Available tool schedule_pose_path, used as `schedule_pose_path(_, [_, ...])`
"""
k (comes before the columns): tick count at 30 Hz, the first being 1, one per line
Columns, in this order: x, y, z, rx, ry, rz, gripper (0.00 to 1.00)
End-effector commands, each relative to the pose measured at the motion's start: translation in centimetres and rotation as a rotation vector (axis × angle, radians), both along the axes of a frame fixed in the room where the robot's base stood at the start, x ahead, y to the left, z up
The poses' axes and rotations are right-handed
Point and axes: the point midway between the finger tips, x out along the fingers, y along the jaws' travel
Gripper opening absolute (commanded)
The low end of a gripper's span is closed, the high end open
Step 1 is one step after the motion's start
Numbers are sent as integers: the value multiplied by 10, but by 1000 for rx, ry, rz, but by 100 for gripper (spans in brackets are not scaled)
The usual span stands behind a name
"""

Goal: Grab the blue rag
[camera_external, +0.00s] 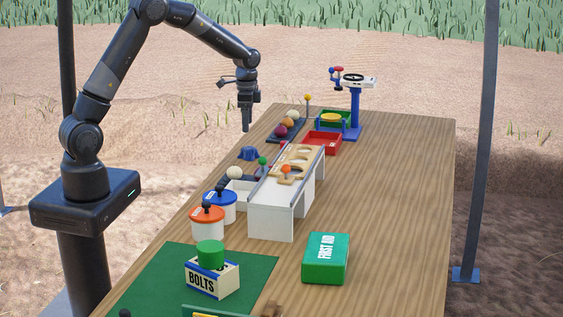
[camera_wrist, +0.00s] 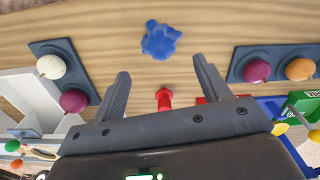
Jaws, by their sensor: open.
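The blue rag (camera_external: 248,153) is a small crumpled heap on the wooden table, near its left edge, in the external view. In the wrist view the blue rag (camera_wrist: 160,40) lies on bare wood at the top middle, beyond my fingertips. My gripper (camera_external: 247,129) points down above the table's left edge, higher than the rag and apart from it. In the wrist view my gripper (camera_wrist: 160,68) has its two fingers spread wide with nothing held between them.
Dark trays with onions flank the rag: one (camera_wrist: 240,75) at right, one (camera_wrist: 45,45) at left. A red object (camera_wrist: 164,98) shows between my fingers. A white ramp (camera_external: 272,215), a red bin (camera_external: 322,143) and a blue stand (camera_external: 354,115) stand nearby. Wood around the rag is clear.

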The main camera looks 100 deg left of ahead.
Motion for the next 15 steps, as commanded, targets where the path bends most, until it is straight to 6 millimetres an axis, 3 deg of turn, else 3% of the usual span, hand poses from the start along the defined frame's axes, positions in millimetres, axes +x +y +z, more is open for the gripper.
schedule_pose_path(6, [0,-1,-35,-2,2,0,69])
schedule_pose_path(15, [1,-1,-56,-1,1,0,69])
